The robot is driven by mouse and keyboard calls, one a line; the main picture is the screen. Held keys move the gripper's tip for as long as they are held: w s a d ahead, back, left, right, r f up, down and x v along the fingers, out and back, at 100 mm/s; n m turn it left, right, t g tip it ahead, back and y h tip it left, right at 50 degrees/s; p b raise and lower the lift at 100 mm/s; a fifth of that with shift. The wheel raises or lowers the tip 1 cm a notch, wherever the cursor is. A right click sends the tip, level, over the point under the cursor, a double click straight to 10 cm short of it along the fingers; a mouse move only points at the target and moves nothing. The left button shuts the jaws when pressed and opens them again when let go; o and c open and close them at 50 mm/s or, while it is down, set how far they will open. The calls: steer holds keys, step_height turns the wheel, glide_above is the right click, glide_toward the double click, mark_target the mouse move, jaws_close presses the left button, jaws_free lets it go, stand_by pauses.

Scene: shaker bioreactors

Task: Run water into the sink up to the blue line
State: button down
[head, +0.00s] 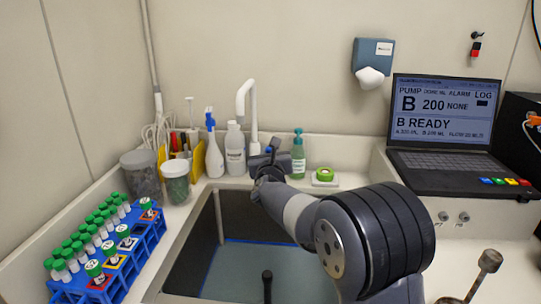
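The sink (196,240) is a dark basin in the counter. A thin blue line (262,242) runs along its back wall and down the left side. Below the line the surface is a lighter blue-grey; I cannot tell whether that is water. A thin pale upright strip (219,215) shows at the back left, either a tube or a stream. The white tap (253,110) with its curved spout stands behind the sink. My gripper (268,165) is at the tap's base, by a small blue spot. Its fingers are small and dark, and their opening is unclear. My arm hides the sink's right side.
A blue rack (150,240) of green-capped tubes stands left. Two cups, a yellow holder (197,160), a spray bottle (214,150), a white bottle (235,150) and a green soap pump (298,157) line the back. A laptop (440,165) stands right. A dark knobbed post (267,285) rises in front.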

steer(key=f+t+b, duration=0.1)
steer(key=b, duration=0.6)
steer(key=s+f+t+b, duration=0.1)
steer(key=f+b, duration=0.1)
steer(key=b, duration=0.5)
steer(key=s+f+t+b, duration=0.1)
steer(key=f+b, duration=0.1)
steer(key=b, duration=0.6)
steer(key=shift+f+t+y, duration=0.15)
steer(key=shift+t+y, duration=0.25)
steer(key=shift+a, duration=0.1)
steer(key=c, duration=1.5)
jaws_free()
steer(key=shift+s, duration=0.1)
steer(key=s, duration=0.8)
steer(key=s+d, duration=0.1)
steer(key=s, duration=0.4)
steer(key=shift+f, duration=0.15)
